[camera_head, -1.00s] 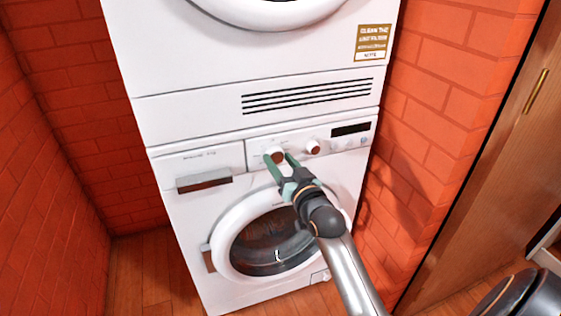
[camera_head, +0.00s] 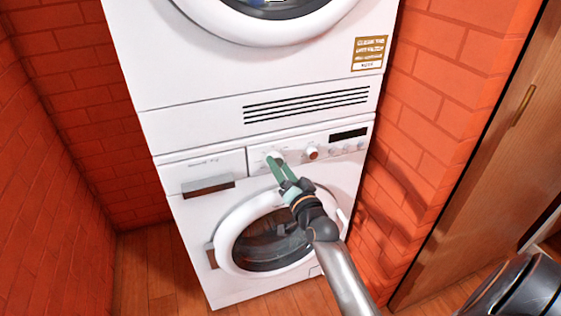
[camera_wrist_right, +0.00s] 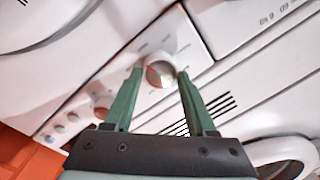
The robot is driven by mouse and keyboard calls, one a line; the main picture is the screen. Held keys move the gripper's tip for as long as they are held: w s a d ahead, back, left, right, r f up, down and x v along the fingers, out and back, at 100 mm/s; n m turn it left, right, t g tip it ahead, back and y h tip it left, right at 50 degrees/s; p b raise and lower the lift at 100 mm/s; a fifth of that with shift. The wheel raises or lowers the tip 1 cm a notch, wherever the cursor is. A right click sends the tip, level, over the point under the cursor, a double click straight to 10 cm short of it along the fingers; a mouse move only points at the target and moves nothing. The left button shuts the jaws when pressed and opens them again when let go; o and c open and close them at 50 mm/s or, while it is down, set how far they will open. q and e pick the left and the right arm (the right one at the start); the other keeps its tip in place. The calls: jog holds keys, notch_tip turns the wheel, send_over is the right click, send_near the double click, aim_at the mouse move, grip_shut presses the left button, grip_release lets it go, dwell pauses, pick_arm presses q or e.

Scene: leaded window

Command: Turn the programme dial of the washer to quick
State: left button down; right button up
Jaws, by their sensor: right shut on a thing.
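The washer (camera_head: 185,235) is the lower white machine, with its round door below the control panel. Its programme dial (camera_head: 272,155) is the left, larger white knob on the panel. My right gripper (camera_head: 274,160) reaches up from below right and partly covers the dial in the head view. In the right wrist view the dial (camera_wrist_right: 161,70) sits between the two green fingertips of my right gripper (camera_wrist_right: 159,73), which is shut on it. The printed marks around the dial are too small to read. My left gripper is not in view.
A smaller knob (camera_head: 312,153) and a dark display (camera_head: 348,135) are to the right of the dial. A drawer with a brown handle (camera_head: 208,187) is to the left. A second white machine (camera_head: 180,70) stands on top. Red brick walls flank both sides closely.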

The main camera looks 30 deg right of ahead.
jog(key=shift+r+m+p, duration=0.1)
jog(key=shift+m+p, duration=0.35)
jog(key=shift+m, duration=1.05)
jog(key=m+p, duration=0.1)
jog(key=m, duration=0.2)
jog(key=shift+m+h, duration=0.4)
jog(key=m+p, duration=0.1)
jog(key=m, duration=0.3)
jog(key=shift+f, duration=0.2)
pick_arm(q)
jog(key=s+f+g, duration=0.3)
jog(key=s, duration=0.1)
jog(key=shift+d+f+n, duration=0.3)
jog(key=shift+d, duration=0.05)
pick_arm(e)
jog(key=shift+m, duration=0.6)
jog(key=shift+h, duration=0.3)
jog(key=o, duration=1.4)
jog(key=shift+c, duration=0.2)
